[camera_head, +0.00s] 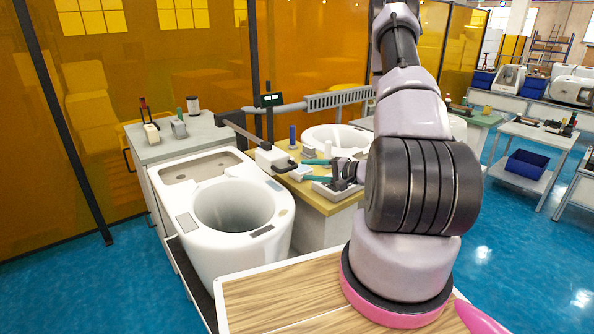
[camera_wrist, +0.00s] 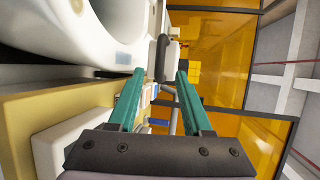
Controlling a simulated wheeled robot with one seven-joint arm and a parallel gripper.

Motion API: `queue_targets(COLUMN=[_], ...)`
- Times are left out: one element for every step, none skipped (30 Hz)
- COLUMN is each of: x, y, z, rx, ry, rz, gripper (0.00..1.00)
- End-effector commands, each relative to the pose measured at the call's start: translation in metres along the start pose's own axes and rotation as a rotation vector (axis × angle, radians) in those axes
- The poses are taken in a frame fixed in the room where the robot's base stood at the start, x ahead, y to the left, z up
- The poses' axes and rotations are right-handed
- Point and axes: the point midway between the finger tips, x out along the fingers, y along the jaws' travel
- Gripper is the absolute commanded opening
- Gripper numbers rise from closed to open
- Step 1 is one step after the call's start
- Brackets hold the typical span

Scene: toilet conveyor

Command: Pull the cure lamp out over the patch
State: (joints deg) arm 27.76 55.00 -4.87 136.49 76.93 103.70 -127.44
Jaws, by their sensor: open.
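The cure lamp (camera_head: 271,158) is a white box on a dark swing arm (camera_head: 240,133), beside the rim of the white toilet bowl (camera_head: 178,238). Its black handle (camera_head: 286,168) points towards my gripper (camera_head: 302,170). In the wrist view, the handle (camera_wrist: 161,58) stands just beyond and between the teal fingertips of my gripper (camera_wrist: 161,76). The fingers are open, with nothing clamped. Several small marks show on the bowl's rim: a grey rectangle (camera_head: 187,222), a dark strip (camera_head: 262,230) and a beige spot (camera_head: 275,186). I cannot tell which is the patch.
A yellow-topped bench (camera_head: 325,207) with small tools lies under my gripper. Another white bowl (camera_head: 338,137) stands behind. A grey cabinet (camera_head: 178,147) with tools is at the back left. A wooden-topped surface (camera_head: 262,300) is in front. Orange screens (camera_head: 180,60) close off the back.

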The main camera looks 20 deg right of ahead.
Motion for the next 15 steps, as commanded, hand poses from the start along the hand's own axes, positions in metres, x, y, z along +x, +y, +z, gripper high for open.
queue_targets(x=[-0.009,-0.013,-0.018,-0.021,-0.023,-0.026,-0.027,-0.028,-0.029,-0.029,-0.029,-0.029,-0.029,-0.029,-0.029], y=[0.0,0.0,0.0,0.0,0.0,0.0,0.0,0.0,0.0,0.0,0.0,0.0,0.0,0.0,0.0], z=[-0.001,-0.001,-0.001,-0.001,-0.001,0.0,0.0,0.0,0.0,0.0,0.0,0.0,0.0,0.0,0.0], rx=[0.0,0.0,0.0,-0.001,0.0,0.0,0.0,0.0,0.0,-0.001,-0.001,-0.001,-0.001,-0.001,-0.001], ry=[0.004,0.003,0.003,0.002,0.002,0.001,0.001,0.0,0.0,-0.001,-0.001,-0.001,-0.001,-0.001,-0.001], rz=[0.0,0.0,0.0,0.0,-0.001,0.0,0.0,0.0,0.0,0.0,0.0,0.0,0.0,0.0,0.0], gripper=[0.5,0.5,0.5,0.5,0.5,0.5,0.5,0.5,0.5,0.5,0.5,0.5,0.5,0.5,0.5])
